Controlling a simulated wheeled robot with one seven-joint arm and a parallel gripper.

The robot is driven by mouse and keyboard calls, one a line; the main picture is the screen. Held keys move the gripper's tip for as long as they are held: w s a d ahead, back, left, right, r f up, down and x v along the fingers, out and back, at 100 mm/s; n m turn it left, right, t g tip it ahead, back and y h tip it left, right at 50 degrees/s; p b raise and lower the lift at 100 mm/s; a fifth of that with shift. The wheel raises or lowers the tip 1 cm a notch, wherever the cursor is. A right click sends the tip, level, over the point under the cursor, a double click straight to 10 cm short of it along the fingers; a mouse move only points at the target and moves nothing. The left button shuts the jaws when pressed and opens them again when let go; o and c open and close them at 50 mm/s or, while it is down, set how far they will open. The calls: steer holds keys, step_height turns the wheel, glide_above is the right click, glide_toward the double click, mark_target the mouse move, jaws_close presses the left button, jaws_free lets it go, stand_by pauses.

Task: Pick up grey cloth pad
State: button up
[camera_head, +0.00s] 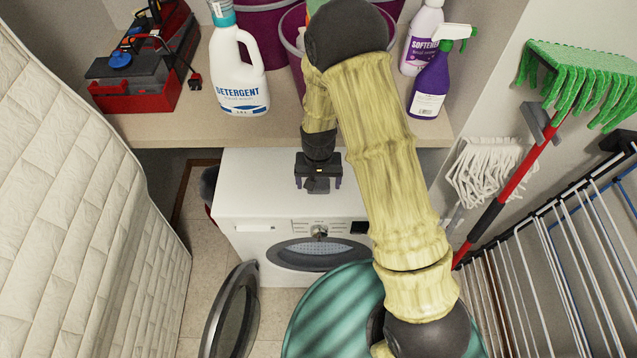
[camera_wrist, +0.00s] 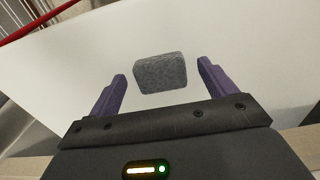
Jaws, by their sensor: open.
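The grey cloth pad (camera_wrist: 160,73) is a small, rounded block on the white top of the washing machine (camera_head: 255,180). In the wrist view it lies between the two purple fingers, near their tips, with a gap on each side. My gripper (camera_head: 318,184) is open above the washing machine top, with its fingers pointing down at it. In the head view the pad is mostly hidden by my gripper. I cannot tell the exact height of the fingers above the surface.
A shelf (camera_head: 180,128) above the machine holds a detergent bottle (camera_head: 238,65), a red toolbox (camera_head: 145,65) and a purple spray bottle (camera_head: 430,85). The machine's round door (camera_head: 232,310) hangs open. A teal round item (camera_head: 330,310) stands in front. A drying rack (camera_head: 560,250) is at right.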

mark_target(319, 184)
steer(key=shift+f, duration=0.4)
steer(key=c, duration=1.1)
steer(key=shift+c, duration=0.2)
step_height(319, 184, up, 10)
steer(key=b, duration=0.1)
